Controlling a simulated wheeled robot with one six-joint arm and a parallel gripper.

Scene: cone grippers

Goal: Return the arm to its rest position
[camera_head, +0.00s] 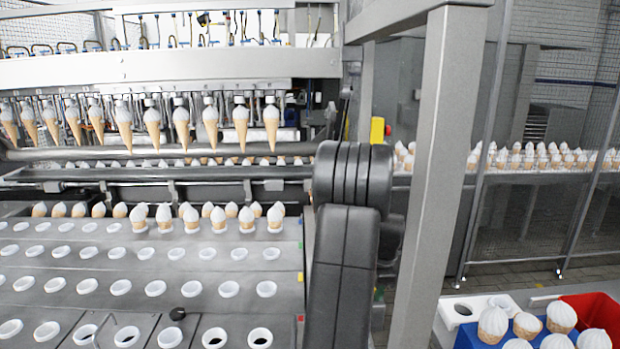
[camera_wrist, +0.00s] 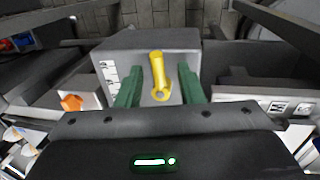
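My arm (camera_head: 345,250) stands as dark grey links in the middle of the head view, in front of the cone machine. My gripper (camera_wrist: 160,80) shows only in the wrist view; I cannot make it out in the head view. Its two green fingers stand well apart, and I see nothing clamped between them. A yellow lever (camera_wrist: 158,78) on a grey box (camera_wrist: 120,60) appears between the fingers in the picture, seemingly beyond them.
A metal post (camera_head: 430,180) rises right beside my arm. On the left is a conveyor tray (camera_head: 130,270) with rows of white-rimmed holes and several cones. A blue crate (camera_head: 480,338) with cones and a red bin (camera_head: 600,312) stand at lower right.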

